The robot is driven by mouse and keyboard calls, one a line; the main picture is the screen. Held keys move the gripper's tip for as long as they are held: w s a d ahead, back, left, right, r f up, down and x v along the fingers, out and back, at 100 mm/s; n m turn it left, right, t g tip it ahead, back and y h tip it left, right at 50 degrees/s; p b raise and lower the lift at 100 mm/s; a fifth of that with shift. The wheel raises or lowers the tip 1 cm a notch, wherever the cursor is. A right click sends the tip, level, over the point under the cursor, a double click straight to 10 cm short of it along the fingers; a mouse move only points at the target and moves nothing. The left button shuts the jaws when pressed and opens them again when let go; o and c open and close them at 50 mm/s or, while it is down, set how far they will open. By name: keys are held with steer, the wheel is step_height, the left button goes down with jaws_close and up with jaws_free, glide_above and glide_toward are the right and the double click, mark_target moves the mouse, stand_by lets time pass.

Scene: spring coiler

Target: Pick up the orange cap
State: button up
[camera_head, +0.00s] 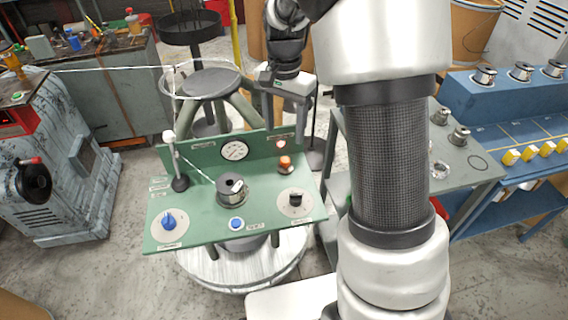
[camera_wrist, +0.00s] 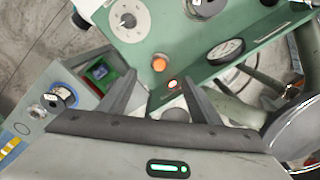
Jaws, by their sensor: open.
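The orange cap (camera_head: 285,161) sits at the right back of the green control panel (camera_head: 207,230), on a small dark base. In the wrist view the orange cap (camera_wrist: 160,64) shows round from above, ahead of my fingertips and between their lines. My gripper (camera_head: 286,122) hangs above and behind the panel's back plate in the head view. In the wrist view my gripper (camera_wrist: 160,82) is open, with nothing between its two fingers. The cap is apart from the fingers.
The panel also bears a gauge (camera_head: 235,150), a lit red lamp (camera_head: 281,145), a black knob (camera_head: 295,198), a blue knob (camera_head: 169,220), a wire spool (camera_head: 232,190) and an upright lever (camera_head: 175,160). A blue bench (camera_head: 515,105) with spools stands at the right.

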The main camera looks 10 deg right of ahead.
mark_target(285, 159)
step_height(285, 159, down, 12)
steer(key=shift+w+d+f+b, duration=0.1)
steer(key=shift+d+b, duration=0.05)
steer(key=shift+b, duration=0.55)
steer(key=c, duration=1.2)
